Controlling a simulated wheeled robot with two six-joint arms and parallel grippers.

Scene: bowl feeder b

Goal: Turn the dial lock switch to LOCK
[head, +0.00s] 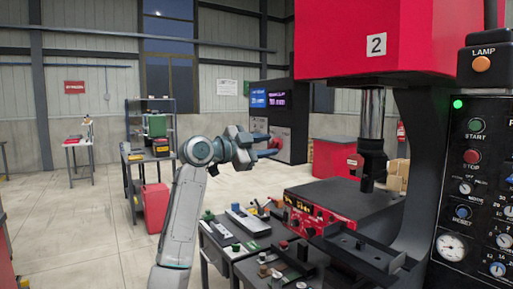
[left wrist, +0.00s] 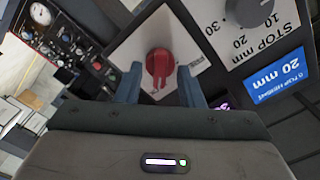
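The dial lock switch is a red knob (left wrist: 158,65) on a white plate (left wrist: 188,42), set in a dark panel. In the left wrist view its grip points toward the bottom of the picture. No lettering on its plate can be read. My left gripper (left wrist: 157,78) is open, with one finger on each side of the knob and a visible gap to it. In the head view the left gripper (head: 272,147) is in front of the dark cabinet (head: 291,125), and the red knob (head: 276,142) shows between its fingers. My right gripper is not in view.
A black dial (left wrist: 248,10) and a blue "20 mm" display (left wrist: 277,78) sit beside the knob. In the head view a red press (head: 375,40) and a control panel (head: 475,180) stand at right. A bench of parts (head: 240,240) lies below my arm. The left floor is open.

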